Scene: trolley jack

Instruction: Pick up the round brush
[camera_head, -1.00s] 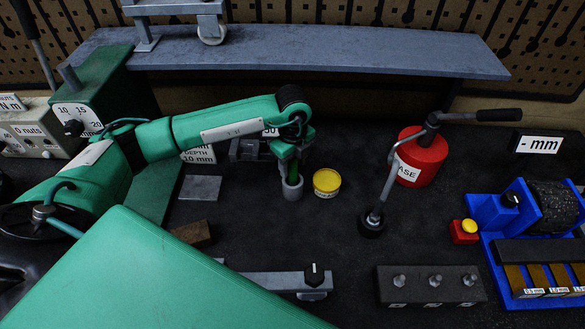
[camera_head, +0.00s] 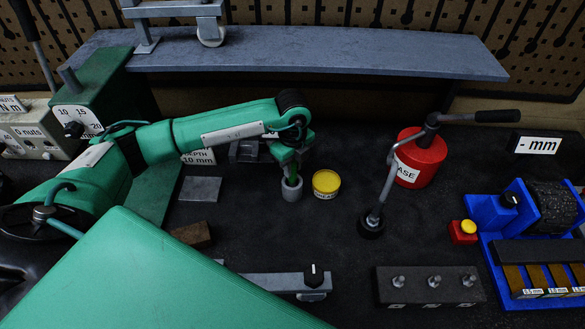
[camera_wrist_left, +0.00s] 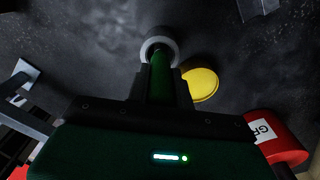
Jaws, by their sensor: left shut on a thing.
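The round brush shows as a green handle (camera_head: 295,176) standing in a small grey cup (camera_head: 292,190) on the dark bench. My left gripper (camera_head: 290,160) is above the cup and shut on the handle. In the left wrist view the green handle (camera_wrist_left: 160,78) runs between the fingers toward the cup (camera_wrist_left: 158,42). The brush's lower end is hidden in or behind the cup, so I cannot tell how deep it sits. My right gripper is not in view.
A yellow-lidded tub (camera_head: 326,183) stands close right of the cup. A red grease can (camera_head: 421,160) with a grey lever stands farther right. A grey shelf (camera_head: 320,52) spans the back. A steel bar (camera_head: 270,284) and a dark block with bolts (camera_head: 430,287) lie in front.

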